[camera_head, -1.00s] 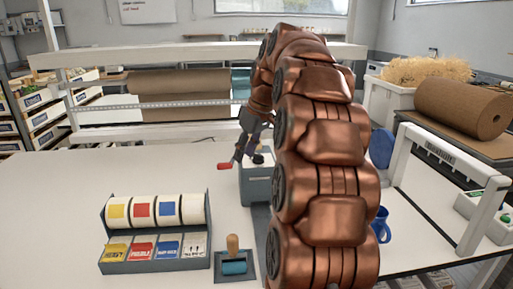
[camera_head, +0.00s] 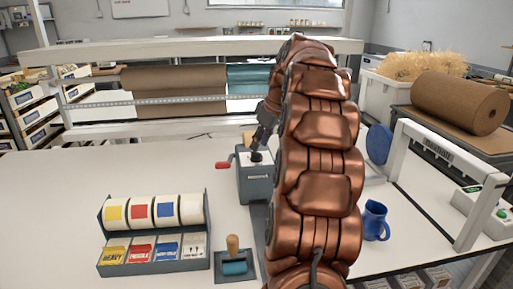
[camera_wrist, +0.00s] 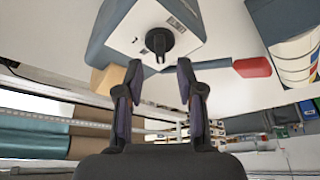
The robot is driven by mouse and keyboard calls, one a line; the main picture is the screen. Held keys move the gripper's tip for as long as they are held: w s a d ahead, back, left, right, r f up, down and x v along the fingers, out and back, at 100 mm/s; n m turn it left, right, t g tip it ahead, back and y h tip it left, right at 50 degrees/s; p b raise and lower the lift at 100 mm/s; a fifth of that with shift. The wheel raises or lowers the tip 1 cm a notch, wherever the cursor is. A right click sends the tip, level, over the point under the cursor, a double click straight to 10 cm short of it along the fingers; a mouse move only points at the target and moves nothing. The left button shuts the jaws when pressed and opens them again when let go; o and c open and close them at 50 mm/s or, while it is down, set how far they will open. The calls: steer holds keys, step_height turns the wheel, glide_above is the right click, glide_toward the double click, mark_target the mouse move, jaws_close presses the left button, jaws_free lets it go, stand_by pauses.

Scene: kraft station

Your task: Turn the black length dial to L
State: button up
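The black length dial (camera_head: 257,157) is on the top face of a grey and white box-shaped dispenser (camera_head: 254,188). In the wrist view the dial (camera_wrist: 159,41) shows as a round black knob with a raised bar across it. Small marks lie on the white face near it, too small to read. My gripper (camera_wrist: 158,72) is open and empty, its two dark fingers apart on either side of the dial's line, with the fingertips just short of it. In the head view my gripper (camera_head: 261,142) is close above the dial, partly hidden by my arm.
A red crank handle (camera_head: 223,165) sticks out from the dispenser's left side. A label roll rack (camera_head: 155,268) and a wooden-handled stamp (camera_head: 233,243) stand in front. A blue mug (camera_head: 375,220) is to the right. The table's left side is clear.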

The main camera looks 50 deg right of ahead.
mark_target(256, 156)
steer(key=shift+p+x, duration=0.35)
steer(key=shift+x, duration=1.35)
jaws_close()
